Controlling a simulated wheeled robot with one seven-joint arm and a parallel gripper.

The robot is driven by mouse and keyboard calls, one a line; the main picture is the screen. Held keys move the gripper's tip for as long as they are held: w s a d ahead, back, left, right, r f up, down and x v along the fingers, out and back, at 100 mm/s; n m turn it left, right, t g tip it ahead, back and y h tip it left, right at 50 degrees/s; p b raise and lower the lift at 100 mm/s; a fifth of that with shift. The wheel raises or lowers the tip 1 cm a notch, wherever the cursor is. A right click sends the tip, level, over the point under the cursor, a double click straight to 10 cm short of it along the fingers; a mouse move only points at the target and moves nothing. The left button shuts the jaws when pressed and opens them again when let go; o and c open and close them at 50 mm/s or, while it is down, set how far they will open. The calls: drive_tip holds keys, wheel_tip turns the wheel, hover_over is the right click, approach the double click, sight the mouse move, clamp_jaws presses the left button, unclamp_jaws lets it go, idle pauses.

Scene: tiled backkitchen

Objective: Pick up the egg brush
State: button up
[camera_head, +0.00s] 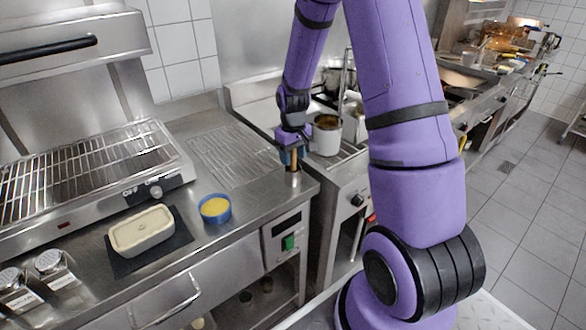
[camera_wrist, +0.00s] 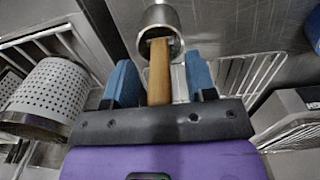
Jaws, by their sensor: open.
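The egg brush shows as a wooden handle (camera_head: 293,158) at the right end of the steel counter, beneath my gripper (camera_head: 291,150). In the wrist view the handle (camera_wrist: 159,72) reaches into a round metal cup (camera_wrist: 158,16); any bristles are hidden. My gripper (camera_wrist: 163,80) is open, with one blue finger on each side of the handle. A gap shows between the handle and each finger, so it is not gripped.
A blue bowl of yellow liquid (camera_head: 215,208) and a cream dish (camera_head: 142,232) on a dark mat (camera_head: 178,238) stand left of the brush. Two shakers (camera_head: 52,268) are further left. A white pot (camera_head: 326,136) stands close right of my gripper. A perforated white cylinder (camera_wrist: 52,92) shows in the wrist view.

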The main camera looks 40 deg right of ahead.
drive_tip(key=shift+f, duration=0.25)
clamp_jaws()
drive_tip(key=shift+r, duration=0.1)
